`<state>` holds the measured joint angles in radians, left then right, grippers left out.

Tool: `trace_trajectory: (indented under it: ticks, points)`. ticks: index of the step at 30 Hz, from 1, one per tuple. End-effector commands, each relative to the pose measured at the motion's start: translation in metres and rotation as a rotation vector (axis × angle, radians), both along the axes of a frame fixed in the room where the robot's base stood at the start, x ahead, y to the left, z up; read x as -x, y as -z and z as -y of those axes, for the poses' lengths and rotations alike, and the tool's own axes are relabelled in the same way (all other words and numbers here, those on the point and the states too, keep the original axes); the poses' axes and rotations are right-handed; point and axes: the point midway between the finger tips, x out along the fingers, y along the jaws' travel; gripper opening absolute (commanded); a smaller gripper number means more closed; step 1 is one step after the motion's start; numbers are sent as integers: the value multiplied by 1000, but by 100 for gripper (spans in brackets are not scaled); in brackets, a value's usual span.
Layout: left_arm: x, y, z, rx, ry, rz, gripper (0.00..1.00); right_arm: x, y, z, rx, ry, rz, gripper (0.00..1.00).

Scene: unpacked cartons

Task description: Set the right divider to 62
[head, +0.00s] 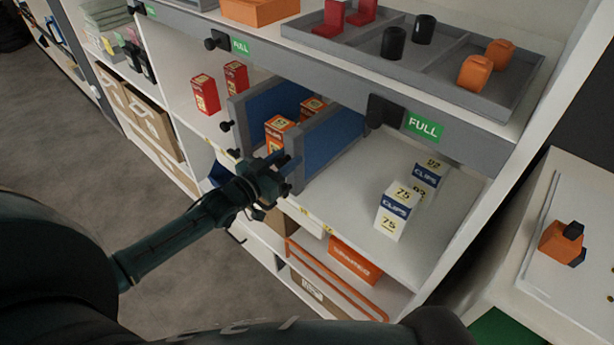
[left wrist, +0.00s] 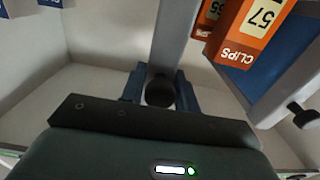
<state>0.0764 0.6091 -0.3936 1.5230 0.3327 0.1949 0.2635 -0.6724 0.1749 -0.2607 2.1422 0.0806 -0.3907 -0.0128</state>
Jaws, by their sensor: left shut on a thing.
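The right divider (head: 333,145), a grey-framed panel with a blue face, stands upright on the middle shelf. My left gripper (head: 283,168) is at its front post, shut on the divider's black knob (left wrist: 160,91), which shows between the fingers in the left wrist view. The divider also shows there as a grey post (left wrist: 174,38). The left divider (head: 238,123) stands apart to the left, with its own knob (left wrist: 302,113). The yellow marks (head: 304,211) along the shelf's front edge are too small to read. My right gripper is out of view.
Orange clips boxes (head: 279,131) stand between the dividers; one reads 57 in the left wrist view (left wrist: 252,30). White boxes marked 75 (head: 398,209) and 92 (head: 428,176) stand right of the right divider, with bare shelf between. Red boxes (head: 205,93) are further left. A grey tray (head: 445,83) is above.

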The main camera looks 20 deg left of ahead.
Motion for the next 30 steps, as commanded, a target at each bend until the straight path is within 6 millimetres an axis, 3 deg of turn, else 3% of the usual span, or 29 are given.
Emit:
trace_trajectory:
  ticks: [6,19,20,25,30]
  points:
    - [-9,1,-25,-2,-1,1,0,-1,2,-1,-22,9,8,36]
    - [-11,0,-31,-1,-5,-1,0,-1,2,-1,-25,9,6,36]
    - [-11,0,-31,-2,-6,-2,33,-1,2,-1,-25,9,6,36]
    - [-11,0,-31,-1,-5,-1,47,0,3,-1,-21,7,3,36]
    - [-10,0,-29,0,-2,-1,48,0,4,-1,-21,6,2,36]
